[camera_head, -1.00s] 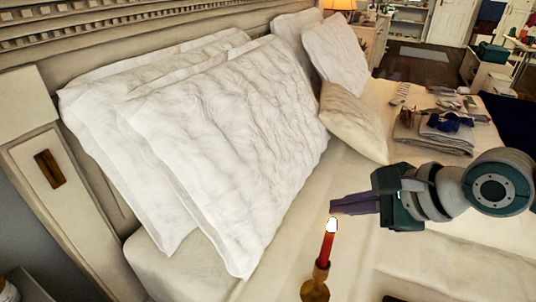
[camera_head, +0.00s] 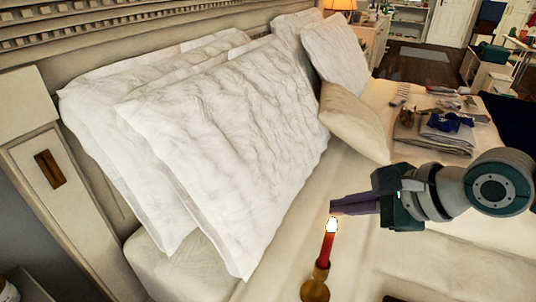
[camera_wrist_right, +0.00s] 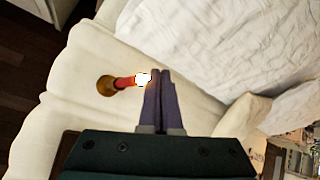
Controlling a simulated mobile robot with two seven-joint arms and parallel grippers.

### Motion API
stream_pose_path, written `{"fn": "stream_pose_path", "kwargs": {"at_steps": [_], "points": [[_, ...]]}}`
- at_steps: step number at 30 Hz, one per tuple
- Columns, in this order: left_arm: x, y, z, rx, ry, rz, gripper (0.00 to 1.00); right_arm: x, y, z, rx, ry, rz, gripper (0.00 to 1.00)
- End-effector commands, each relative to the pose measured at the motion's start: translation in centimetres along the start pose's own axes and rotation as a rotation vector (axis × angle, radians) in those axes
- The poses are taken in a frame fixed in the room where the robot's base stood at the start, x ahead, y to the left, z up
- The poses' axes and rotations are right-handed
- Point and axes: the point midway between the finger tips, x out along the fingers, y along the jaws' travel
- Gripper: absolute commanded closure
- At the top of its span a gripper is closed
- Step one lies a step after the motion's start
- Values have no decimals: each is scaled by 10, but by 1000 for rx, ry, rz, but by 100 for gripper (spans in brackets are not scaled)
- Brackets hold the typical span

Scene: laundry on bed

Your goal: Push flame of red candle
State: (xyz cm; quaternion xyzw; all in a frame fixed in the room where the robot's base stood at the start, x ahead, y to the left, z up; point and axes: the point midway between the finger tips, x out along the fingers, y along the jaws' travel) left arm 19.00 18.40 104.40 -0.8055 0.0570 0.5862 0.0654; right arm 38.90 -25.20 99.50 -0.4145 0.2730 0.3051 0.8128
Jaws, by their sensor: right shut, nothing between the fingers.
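The red candle (camera_head: 326,249) stands upright in a brass holder (camera_head: 315,288) in the lower middle of the head view. Its bright white flame (camera_head: 332,224) is at the top. My right gripper (camera_head: 334,207) is shut and empty, its fingertips pointing left just above the flame in this view. In the right wrist view the candle (camera_wrist_right: 124,83) shows left of the shut fingers (camera_wrist_right: 159,74), and the flame (camera_wrist_right: 143,79) appears right beside the fingertips. I cannot tell whether they touch. My left gripper is not in view.
Large white pillows (camera_head: 225,140) lean on the headboard behind the candle. A cream cushion (camera_head: 353,122) lies to their right. Folded laundry (camera_head: 440,132) and small items lie farther back on the bed. Bare sheet (camera_head: 360,262) lies right of the candle.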

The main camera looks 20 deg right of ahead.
Motion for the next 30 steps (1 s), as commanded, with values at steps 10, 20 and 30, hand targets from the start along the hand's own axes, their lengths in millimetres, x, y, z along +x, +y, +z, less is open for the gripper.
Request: {"fn": "stream_pose_path", "kwargs": {"at_steps": [10, 20, 30], "points": [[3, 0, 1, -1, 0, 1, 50, 5, 4, -4, 1, 1, 0, 100], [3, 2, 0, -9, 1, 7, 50, 6, 4, -4, 0, 0, 0, 100], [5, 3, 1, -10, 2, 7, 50, 8, 6, -6, 0, 0, 0, 100]]}}
